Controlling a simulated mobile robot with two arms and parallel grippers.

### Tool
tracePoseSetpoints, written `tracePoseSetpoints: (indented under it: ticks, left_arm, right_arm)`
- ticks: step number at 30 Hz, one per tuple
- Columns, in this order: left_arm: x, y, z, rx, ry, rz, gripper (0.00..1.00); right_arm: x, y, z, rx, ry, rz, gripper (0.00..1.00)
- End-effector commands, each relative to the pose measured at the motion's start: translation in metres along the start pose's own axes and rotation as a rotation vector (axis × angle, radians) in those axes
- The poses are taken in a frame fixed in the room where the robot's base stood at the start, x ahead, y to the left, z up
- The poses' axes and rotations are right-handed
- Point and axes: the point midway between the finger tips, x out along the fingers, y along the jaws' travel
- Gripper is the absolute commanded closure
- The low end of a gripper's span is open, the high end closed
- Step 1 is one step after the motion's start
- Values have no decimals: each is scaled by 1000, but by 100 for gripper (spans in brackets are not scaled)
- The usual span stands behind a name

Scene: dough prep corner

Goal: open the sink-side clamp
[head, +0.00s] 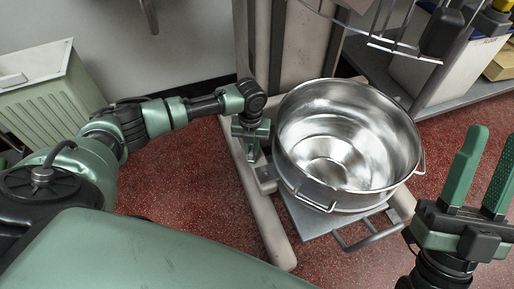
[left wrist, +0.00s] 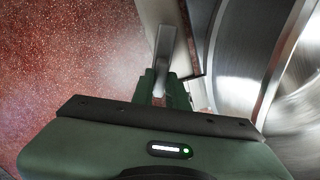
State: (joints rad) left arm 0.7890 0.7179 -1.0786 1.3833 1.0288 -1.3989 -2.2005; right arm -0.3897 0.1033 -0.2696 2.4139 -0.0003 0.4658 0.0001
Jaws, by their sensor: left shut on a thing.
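A large shiny steel mixing bowl (head: 345,140) sits in the stand of a floor mixer. The clamp (head: 266,178) is at the bowl's left edge, mostly hidden by my left gripper (head: 253,150). In the left wrist view, a grey metal lever (left wrist: 163,52) of the clamp runs between the fingers of my left gripper (left wrist: 165,88), which is shut on it. The lever's exact angle is hard to tell. My right gripper (head: 482,175) is at the right, fingers up and wide apart, empty, clear of the bowl.
The mixer column (head: 305,45) stands behind the bowl, with a wire guard (head: 395,45) above it. A pale leg of the stand (head: 262,215) runs along the floor. A ribbed green cabinet (head: 50,110) is at the left. A shelf with boxes is at the top right. Red floor (head: 180,180) lies open at left.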

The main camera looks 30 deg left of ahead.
Motion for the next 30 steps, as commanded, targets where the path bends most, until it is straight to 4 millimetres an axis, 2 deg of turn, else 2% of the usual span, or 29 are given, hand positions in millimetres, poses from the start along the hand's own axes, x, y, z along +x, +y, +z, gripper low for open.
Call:
tracePoseSetpoints:
  ticks: [12, 23, 30]
  left_arm:
    - [0, 11, 1, 177, 1, 4, 100]
    - [1, 12, 1, 192, 1, 4, 100]
    - [0, 20, 3, 339, 2, 4, 100]
  right_arm:
    - [0, 4, 27, -9, -145, 5, 64]
    - [-1, 4, 29, -9, -154, 6, 64]
    - [0, 5, 37, -12, -199, 7, 64]
